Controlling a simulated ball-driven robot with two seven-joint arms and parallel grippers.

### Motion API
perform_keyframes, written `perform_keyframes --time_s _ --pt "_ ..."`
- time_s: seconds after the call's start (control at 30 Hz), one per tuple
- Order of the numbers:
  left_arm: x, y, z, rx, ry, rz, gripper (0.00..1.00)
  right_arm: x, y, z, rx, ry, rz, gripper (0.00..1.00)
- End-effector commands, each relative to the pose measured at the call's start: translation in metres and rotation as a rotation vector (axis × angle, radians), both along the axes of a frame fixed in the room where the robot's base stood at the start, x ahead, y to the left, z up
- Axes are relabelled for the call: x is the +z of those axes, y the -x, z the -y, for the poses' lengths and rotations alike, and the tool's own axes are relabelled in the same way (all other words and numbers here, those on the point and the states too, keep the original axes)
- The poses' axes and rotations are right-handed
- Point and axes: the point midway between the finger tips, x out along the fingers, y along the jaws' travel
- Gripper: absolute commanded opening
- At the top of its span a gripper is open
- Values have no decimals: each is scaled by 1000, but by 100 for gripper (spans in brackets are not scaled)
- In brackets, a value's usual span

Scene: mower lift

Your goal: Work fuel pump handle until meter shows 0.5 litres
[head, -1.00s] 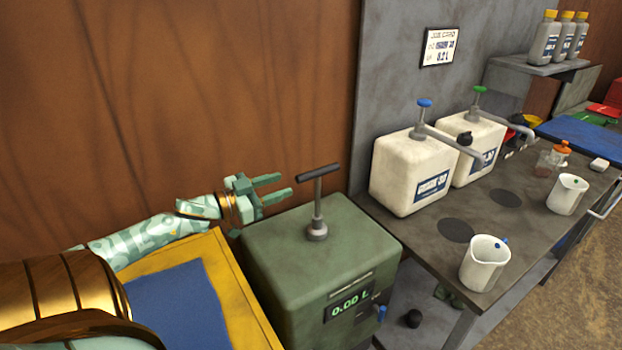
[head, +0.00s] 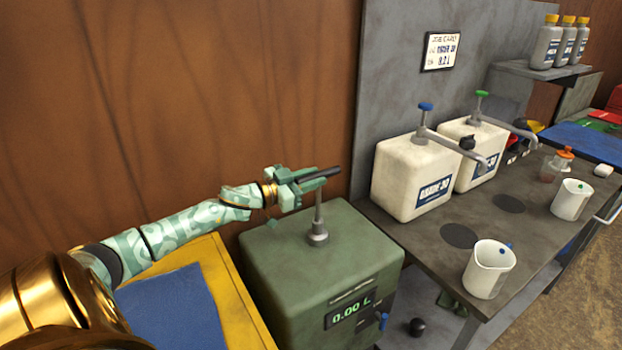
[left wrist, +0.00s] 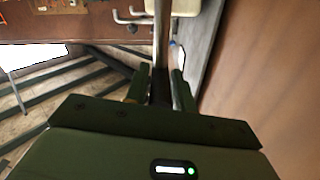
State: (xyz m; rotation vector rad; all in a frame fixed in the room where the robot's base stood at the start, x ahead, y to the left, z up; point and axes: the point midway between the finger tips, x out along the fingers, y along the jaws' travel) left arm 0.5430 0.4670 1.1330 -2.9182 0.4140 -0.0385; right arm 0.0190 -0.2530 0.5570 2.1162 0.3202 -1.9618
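The fuel pump is a dark green box (head: 290,255) with a grey post (head: 318,220) on top and a dark crossbar handle (head: 328,173). Its front meter (head: 350,311) reads 0.00 L. My left gripper (head: 312,178) is at the left part of the crossbar, with one finger on each side of it. In the left wrist view, the dark bar (left wrist: 160,90) lies between the two fingers of my left gripper (left wrist: 160,82). Whether the fingers press on it is unclear. My right gripper is not in view.
A yellow-edged tray (head: 240,290) with a blue sheet stands left of the pump. On the grey bench (head: 520,225) at right stand two white pump containers (head: 410,180) and two white jugs (head: 488,270). A brown wall rises behind the pump.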

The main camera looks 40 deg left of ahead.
Motion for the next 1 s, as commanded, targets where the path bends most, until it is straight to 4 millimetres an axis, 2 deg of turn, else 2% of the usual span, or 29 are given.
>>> perform_keyframes --time_s 0.03,0.07,0.1,0.27,0.37,0.6,0.7,1.0 --pt "0 0 0 0 0 0 11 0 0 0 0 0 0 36" --pt "0 0 0 0 0 0 2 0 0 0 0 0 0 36" --pt "0 0 0 0 0 0 0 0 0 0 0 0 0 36" --pt "-5 0 0 0 2 -1 0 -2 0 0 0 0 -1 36" --pt "-24 0 0 0 2 -3 0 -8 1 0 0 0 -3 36" --pt "-86 0 0 0 3 -3 0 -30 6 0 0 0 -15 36" --pt "-101 0 0 0 1 -2 0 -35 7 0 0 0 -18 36" --pt "-107 1 1 0 0 -3 0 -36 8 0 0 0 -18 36"
